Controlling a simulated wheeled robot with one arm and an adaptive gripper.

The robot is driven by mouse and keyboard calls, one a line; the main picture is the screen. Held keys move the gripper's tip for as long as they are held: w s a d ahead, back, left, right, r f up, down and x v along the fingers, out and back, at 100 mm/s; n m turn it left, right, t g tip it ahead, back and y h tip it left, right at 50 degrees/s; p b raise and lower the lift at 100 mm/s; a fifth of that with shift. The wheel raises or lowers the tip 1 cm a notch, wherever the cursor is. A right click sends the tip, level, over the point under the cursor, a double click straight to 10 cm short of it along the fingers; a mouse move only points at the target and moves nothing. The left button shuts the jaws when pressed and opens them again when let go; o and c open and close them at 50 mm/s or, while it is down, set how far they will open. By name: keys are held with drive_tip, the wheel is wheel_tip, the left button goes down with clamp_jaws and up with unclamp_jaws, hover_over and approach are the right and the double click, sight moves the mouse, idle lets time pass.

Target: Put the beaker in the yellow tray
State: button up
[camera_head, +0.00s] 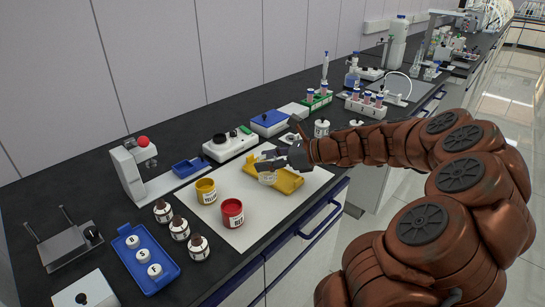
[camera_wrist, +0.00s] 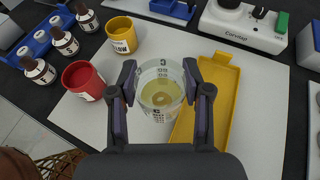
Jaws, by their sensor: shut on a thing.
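The glass beaker (camera_wrist: 160,88) is clear with dark markings and some yellowish content. In the wrist view my gripper (camera_wrist: 161,88) is shut on it, with one finger on each side. The yellow tray (camera_wrist: 222,80) is an empty-looking shallow rectangular tray just right of the beaker; the right finger covers part of its left side. In the head view the beaker (camera_head: 267,178) hangs from my gripper (camera_head: 266,166) at the left part of the yellow tray (camera_head: 287,182). I cannot tell the exact height of the beaker above the mat.
A yellow pot (camera_head: 206,192) and a red pot (camera_head: 232,213) stand left on the white mat (camera_head: 262,225). Several brown bottles (camera_head: 179,229) and a blue tray (camera_head: 146,262) are further left. A white device (camera_head: 230,145) stands behind the mat. The mat's front part is clear.

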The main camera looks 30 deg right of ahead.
sight(273, 157)
drive_tip(key=shift+w+d+f+p, duration=0.15)
drive_tip(key=shift+w+d+f, duration=0.55)
drive_tip(key=shift+w+d, duration=0.25)
drive_tip(key=shift+w+d+f+p, duration=0.2)
drive_tip(key=shift+w+d+f, duration=0.5)
drive_tip(key=shift+w+d, duration=0.2)
drive_tip(key=shift+w+d+f+p, duration=0.15)
drive_tip(key=shift+w+d+f, duration=0.55)
drive_tip(key=shift+w+d, duration=0.25)
drive_tip(key=shift+a, duration=0.1)
drive_tip(key=o, duration=1.2)
drive_tip(key=shift+f, duration=0.1)
drive_tip(key=v, duration=1.2)
drive_tip(key=shift+b, duration=0.35)
